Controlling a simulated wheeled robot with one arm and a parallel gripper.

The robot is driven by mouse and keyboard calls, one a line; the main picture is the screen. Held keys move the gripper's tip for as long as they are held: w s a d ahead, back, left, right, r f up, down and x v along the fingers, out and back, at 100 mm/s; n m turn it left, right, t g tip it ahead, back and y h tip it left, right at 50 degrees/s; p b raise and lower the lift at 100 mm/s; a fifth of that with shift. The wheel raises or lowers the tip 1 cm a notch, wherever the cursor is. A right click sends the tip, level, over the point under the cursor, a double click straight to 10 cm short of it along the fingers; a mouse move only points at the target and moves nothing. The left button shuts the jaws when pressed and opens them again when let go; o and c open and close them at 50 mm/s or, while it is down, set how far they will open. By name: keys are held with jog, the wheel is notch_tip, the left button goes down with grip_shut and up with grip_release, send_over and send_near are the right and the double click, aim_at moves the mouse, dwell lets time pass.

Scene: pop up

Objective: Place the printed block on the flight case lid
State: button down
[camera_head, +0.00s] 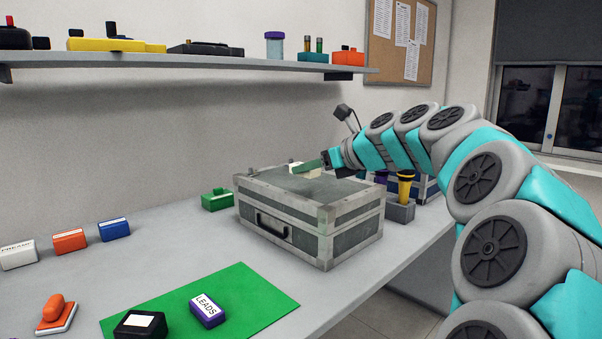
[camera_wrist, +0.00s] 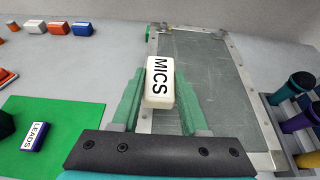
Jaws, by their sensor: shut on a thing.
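The printed block, white with "MICS" in black, is between the green fingers of my gripper (camera_wrist: 158,92) in the wrist view (camera_wrist: 159,82). My gripper is shut on it. In the head view my gripper (camera_head: 306,166) is over the far side of the flight case, and the pale block (camera_head: 294,168) shows only in part behind the finger. The grey flight case (camera_head: 310,218) has a closed, flat lid (camera_wrist: 215,90) with metal edging. In the wrist view the block overlaps the lid's left edge. I cannot tell whether it touches the lid.
A green block (camera_head: 217,199) stands just left of the case. A green mat (camera_head: 255,285) in front holds a purple "LEADS" block (camera_head: 208,310) and a black block (camera_head: 140,324). A grey holder (camera_head: 400,211) with upright items stands right of the case. The lid is bare.

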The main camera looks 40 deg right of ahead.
send_over(309, 181)
jog(key=shift+s+a+f+p, duration=0.1)
jog(key=shift+f+p, duration=0.2)
jog(key=shift+f, duration=2)
jog(key=shift+f, duration=0.15)
jog(key=shift+c, duration=2.1)
grip_release()
jog(key=shift+f, duration=0.15)
jog(key=shift+r+b, duration=0.2)
jog(key=shift+b, duration=0.1)
jog(key=v, duration=1.1)
jog(key=shift+r, duration=0.1)
jog(key=shift+s+r, duration=0.15)
jog(key=shift+s, duration=0.35)
